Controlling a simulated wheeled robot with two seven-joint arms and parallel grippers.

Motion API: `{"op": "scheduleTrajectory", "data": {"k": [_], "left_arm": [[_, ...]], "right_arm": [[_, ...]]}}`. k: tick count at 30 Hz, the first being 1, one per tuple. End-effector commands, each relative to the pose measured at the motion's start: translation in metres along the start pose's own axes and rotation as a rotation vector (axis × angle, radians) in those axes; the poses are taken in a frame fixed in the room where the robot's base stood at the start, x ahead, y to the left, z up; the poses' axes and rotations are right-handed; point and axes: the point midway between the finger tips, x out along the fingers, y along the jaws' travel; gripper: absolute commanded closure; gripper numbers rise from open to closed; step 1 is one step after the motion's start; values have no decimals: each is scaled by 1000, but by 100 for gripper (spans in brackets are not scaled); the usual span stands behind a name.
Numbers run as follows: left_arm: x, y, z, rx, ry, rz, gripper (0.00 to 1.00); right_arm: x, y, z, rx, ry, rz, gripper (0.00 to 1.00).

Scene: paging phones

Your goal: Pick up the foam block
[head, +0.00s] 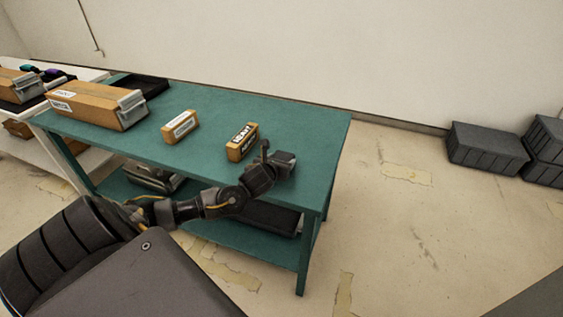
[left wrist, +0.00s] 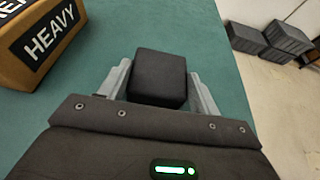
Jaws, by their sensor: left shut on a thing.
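In the left wrist view a dark, nearly black foam block (left wrist: 158,75) sits between the two grey fingers of my left gripper (left wrist: 160,82). The gripper is shut on it, with a finger along each side. The green tabletop shows behind the block; I cannot tell whether the block touches it. In the head view my left gripper (head: 275,162) is over the right end of the green table (head: 318,135), and the dark block is hard to tell from the gripper there. My right gripper is not in view.
A box labelled HEAVY (head: 242,142) stands just left of my left gripper. Another small labelled box (head: 180,127) and a long cardboard box (head: 98,106) stand farther left. A black tray (head: 142,85) lies at the back. Grey crates (head: 487,146) stand on the floor at right.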

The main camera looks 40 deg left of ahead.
Motion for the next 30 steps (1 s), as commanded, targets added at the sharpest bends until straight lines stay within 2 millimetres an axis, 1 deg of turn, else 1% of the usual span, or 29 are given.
{"op": "scheduleTrajectory", "data": {"k": [5,8,11,14,18,20,21,24,29,30], "left_arm": [[-2,0,7,0,-2,-1,59],[-6,0,16,1,-3,-1,59],[-12,0,31,1,-5,-1,59],[-36,7,42,6,-4,-2,59],[-81,18,69,10,-4,-2,59],[-97,24,63,11,1,-2,59],[-108,28,63,12,2,-1,59],[-129,34,65,10,2,-2,59],[-149,42,66,7,2,-1,59],[-152,41,68,-3,4,-4,59]], "right_arm": [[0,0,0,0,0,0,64],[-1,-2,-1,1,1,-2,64],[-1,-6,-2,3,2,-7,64],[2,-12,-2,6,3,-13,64],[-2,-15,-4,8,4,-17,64],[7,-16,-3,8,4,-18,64],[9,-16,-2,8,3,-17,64],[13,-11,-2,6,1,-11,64],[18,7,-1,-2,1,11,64],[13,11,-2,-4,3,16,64]]}}
